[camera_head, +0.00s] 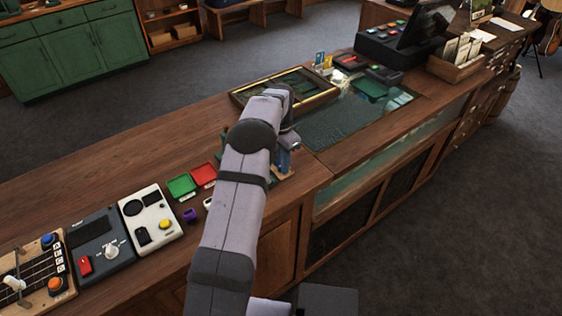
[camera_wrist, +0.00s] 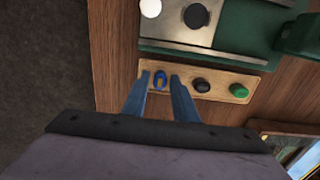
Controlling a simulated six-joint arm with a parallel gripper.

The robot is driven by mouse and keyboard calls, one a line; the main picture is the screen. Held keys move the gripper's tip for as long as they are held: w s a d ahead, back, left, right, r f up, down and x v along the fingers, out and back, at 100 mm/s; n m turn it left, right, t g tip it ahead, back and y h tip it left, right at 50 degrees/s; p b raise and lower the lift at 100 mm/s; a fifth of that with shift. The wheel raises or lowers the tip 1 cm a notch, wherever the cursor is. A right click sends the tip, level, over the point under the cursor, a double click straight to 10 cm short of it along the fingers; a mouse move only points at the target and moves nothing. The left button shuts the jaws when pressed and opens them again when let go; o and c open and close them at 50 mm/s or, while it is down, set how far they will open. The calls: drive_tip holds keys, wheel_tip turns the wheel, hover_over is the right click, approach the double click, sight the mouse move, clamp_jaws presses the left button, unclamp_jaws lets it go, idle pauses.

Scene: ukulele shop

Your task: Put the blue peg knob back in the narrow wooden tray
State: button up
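The narrow wooden tray (camera_wrist: 218,88) lies on the counter in the wrist view, with a black knob (camera_wrist: 201,85) and a green knob (camera_wrist: 239,90) in it. The blue peg knob (camera_wrist: 160,79), with a yellow mark, shows over the tray's left end; whether it is fully seated is hard to tell. My gripper (camera_wrist: 160,76) has one blue finger on each side of the knob, with visible gaps, so it looks open around it. In the head view my gripper (camera_head: 284,160) points down near the counter's front edge, and my arm hides most of the tray.
A green and metal device (camera_wrist: 210,25) stands right beside the tray. Green (camera_head: 181,186) and red (camera_head: 203,175) small trays and a purple knob (camera_head: 190,215) lie left of my arm. A framed panel (camera_head: 300,88) lies behind. The counter's edge is close.

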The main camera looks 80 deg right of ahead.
drive_tip(key=shift+o, duration=0.3)
drive_tip(key=shift+r, duration=0.1)
wheel_tip(320, 180, up, 12)
drive_tip(key=b, duration=0.2)
idle(0.4)
drive_tip(key=shift+r, duration=0.1)
drive_tip(key=w+a+n, duration=0.4)
drive_tip(key=w+a, duration=0.2)
drive_tip(key=w, duration=0.6)
drive_tip(key=w+a+n, duration=0.4)
drive_tip(key=w+a, duration=0.2)
drive_tip(key=w, duration=0.6)
drive_tip(key=w+a+n, duration=0.5)
drive_tip(key=w+a, duration=0.2)
drive_tip(key=a, duration=0.4)
drive_tip(key=w+a+f+n, duration=0.25)
drive_tip(key=a+n, duration=0.35)
drive_tip(key=a, duration=1.1)
drive_tip(key=s+a+f+n, duration=0.2)
drive_tip(key=s+a+n, duration=0.2)
drive_tip(key=a, duration=0.4)
drive_tip(key=s+a+f+n, duration=0.3)
drive_tip(key=s+a, duration=0.3)
drive_tip(key=a, duration=0.2)
drive_tip(key=shift+s+a+n, duration=0.2)
drive_tip(key=shift+a+n, duration=0.05)
drive_tip(key=shift+n, duration=0.25)
